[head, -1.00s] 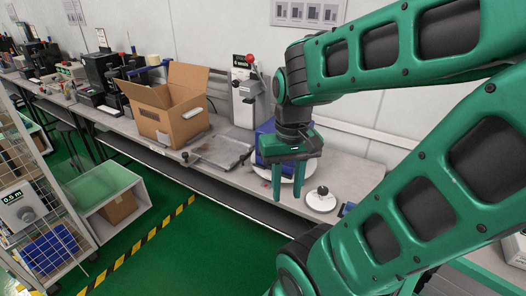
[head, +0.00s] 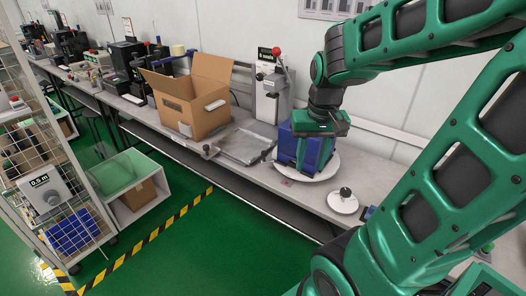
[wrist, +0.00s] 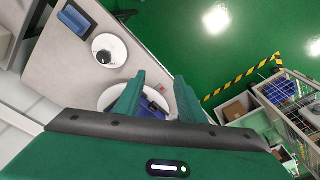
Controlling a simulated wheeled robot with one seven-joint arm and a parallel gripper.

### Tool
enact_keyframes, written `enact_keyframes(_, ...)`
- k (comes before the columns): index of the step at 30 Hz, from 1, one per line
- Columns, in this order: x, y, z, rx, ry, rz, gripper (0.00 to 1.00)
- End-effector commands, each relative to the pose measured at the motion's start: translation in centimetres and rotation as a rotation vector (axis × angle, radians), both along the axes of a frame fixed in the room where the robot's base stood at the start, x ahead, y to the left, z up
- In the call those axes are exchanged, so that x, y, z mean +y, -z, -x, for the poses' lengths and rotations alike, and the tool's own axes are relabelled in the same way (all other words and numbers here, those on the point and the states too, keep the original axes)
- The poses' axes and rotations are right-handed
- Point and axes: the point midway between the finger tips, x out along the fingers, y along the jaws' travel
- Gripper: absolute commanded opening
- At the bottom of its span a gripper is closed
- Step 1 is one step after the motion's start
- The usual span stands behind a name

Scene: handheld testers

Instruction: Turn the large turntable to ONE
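The large turntable is a white round disc (head: 328,170) on the bench, with a blue bin (head: 314,153) standing on it. My gripper (head: 311,162) points down in front of or over the bin; I cannot tell whether it touches it. In the wrist view my gripper (wrist: 160,76) has its two green fingers apart, with nothing clearly held. Part of the white disc (wrist: 110,97) and the blue bin (wrist: 152,108) show behind the fingers. The fingers and bin hide much of the disc, and no mark reading ONE is legible.
A smaller white disc with a dark knob (head: 343,204) sits at the right. A metal tray (head: 243,145), a lever press (head: 270,98) and an open cardboard box (head: 192,100) stand to the left. A wire rack (head: 45,160) stands at far left.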

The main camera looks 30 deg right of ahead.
Motion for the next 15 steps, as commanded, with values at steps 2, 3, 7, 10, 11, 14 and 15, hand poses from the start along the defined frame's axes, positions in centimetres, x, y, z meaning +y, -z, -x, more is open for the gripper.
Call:
enact_keyframes(2,-0.4,0.5,-4.6,-0.039,-0.021,0.025,0.36)
enact_keyframes(3,-0.6,0.6,-6.7,-0.063,-0.027,0.04,0.36)
enact_keyframes(7,-0.8,1.3,-13.0,-0.136,-0.049,0.082,0.36)
enact_keyframes(10,-0.6,1.8,-16.7,-0.181,-0.065,0.109,0.36)
enact_keyframes(11,-0.6,1.8,-17.6,-0.193,-0.067,0.115,0.36)
enact_keyframes(14,-0.5,2.1,-19.7,-0.22,-0.076,0.131,0.36)
enact_keyframes(15,-0.4,2.1,-20.2,-0.226,-0.078,0.134,0.36)
